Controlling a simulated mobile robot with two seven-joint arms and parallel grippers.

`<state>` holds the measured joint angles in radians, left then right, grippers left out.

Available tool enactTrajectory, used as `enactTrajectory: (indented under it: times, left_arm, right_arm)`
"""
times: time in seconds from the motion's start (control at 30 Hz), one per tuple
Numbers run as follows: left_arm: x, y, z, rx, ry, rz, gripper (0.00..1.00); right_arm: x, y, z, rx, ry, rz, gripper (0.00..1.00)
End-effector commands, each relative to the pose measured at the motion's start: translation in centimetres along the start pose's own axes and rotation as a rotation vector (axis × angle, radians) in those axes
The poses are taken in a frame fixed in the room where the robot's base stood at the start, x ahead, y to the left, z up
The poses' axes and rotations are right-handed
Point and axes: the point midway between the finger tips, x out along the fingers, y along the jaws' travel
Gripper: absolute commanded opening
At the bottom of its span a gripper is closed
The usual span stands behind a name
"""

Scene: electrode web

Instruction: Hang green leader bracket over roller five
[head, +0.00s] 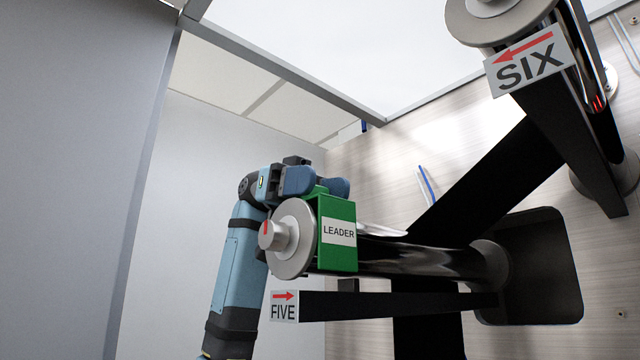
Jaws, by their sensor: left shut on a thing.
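The green leader bracket (338,262), with a white LEADER label, is at the near end of roller five (390,259), just behind its round end flange. It hangs down over the roller's front side; whether it rests on the roller I cannot tell. My left gripper (318,188) is shut on the bracket's top edge from above and behind. The FIVE sign (284,306) with a red arrow is below the roller. The bracket's far side is hidden. My right gripper is not in view.
Roller six (500,20) with its SIX sign (527,61) is at the upper right. A black web (480,180) slopes between the rollers. A dark recess (545,265) is in the back panel. A grey wall (75,180) stands at the left.

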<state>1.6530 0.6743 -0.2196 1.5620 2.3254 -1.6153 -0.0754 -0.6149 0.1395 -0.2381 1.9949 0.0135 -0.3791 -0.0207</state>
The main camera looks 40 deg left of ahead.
Motion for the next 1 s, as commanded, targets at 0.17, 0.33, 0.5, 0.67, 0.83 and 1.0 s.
enactTrajectory:
  times: [0.17,0.33,0.5,0.67,0.83,1.0]
  left_arm:
    - [0.0,0.0,0.0,0.000,0.000,0.000,0.57]
    - [0.0,0.0,0.0,0.000,0.000,0.000,0.82]
    - [0.0,0.0,0.0,0.000,0.000,0.000,0.82]
    - [-0.8,0.0,0.0,-0.001,0.001,-0.001,0.82]
    - [-3.7,0.0,0.0,-0.001,0.004,-0.001,0.82]
    - [-7.8,0.0,-0.1,0.000,0.005,-0.001,0.82]
  right_arm:
    - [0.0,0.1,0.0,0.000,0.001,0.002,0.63]
    - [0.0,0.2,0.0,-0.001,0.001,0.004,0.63]
    - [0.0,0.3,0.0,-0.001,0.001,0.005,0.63]
    - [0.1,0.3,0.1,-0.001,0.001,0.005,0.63]
    - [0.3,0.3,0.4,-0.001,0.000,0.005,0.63]
    - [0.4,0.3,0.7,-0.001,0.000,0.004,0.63]
